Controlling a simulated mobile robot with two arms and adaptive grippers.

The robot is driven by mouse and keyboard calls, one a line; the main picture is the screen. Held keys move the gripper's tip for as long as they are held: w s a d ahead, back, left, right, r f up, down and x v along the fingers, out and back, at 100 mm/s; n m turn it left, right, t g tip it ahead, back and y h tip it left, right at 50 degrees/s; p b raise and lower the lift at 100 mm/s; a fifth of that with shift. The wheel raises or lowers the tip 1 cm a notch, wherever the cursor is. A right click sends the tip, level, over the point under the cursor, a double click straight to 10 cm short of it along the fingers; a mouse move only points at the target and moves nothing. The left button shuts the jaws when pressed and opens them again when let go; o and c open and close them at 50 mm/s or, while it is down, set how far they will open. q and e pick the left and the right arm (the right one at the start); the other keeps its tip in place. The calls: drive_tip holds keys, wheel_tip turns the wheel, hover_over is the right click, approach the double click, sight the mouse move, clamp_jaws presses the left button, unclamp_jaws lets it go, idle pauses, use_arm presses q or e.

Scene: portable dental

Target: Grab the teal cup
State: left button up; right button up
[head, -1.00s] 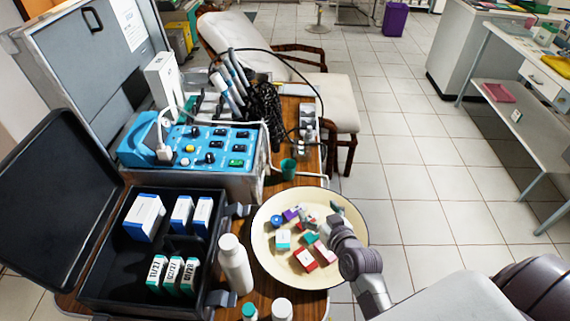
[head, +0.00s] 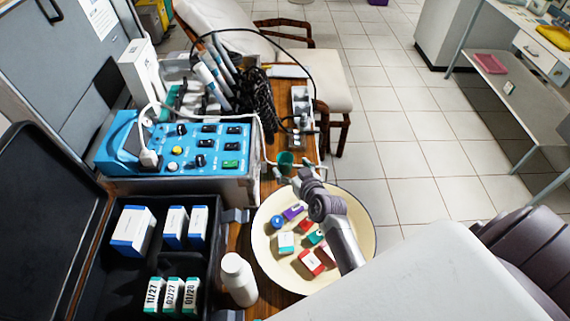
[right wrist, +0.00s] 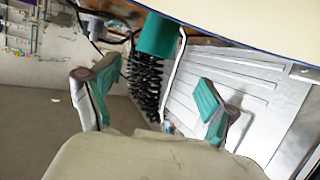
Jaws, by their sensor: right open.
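The teal cup (head: 285,161) is a small cup at the right edge of the wooden table, beside the blue device's housing. My right gripper (head: 295,181) is just in front of the cup, over the far rim of the round tray. In the right wrist view, its two teal-padded fingers (right wrist: 155,92) are spread wide with nothing between them. The cup appears beyond the fingertips, apart from them. My left gripper is not in view.
The round cream tray (head: 268,255) holds several small boxes and a blue round item. A white bottle (head: 238,279) stands left of it. The blue control device (head: 185,145), a coiled black cable (head: 262,95) and an open black case (head: 112,270) crowd the left.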

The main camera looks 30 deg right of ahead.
sight(282, 154)
drive_tip(key=shift+w+f, duration=0.1)
drive_tip(key=shift+w, duration=0.2)
drive_tip(key=shift+w+d+f, duration=0.15)
drive_tip(key=shift+w, duration=0.2)
drive_tip(key=shift+w+d+f, duration=0.15)
drive_tip(key=shift+w, duration=0.2)
drive_tip(key=x, duration=0.3)
drive_tip(key=shift+d+f, duration=0.15)
drive_tip(key=shift+f, duration=0.1)
drive_tip(key=shift+w+f, duration=0.1)
drive_tip(key=shift+w, duration=0.1)
drive_tip(key=shift+c, duration=0.7)
drive_tip(key=c, duration=1.1)
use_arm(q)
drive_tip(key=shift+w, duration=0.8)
use_arm(e)
drive_tip(key=shift+r, duration=0.25)
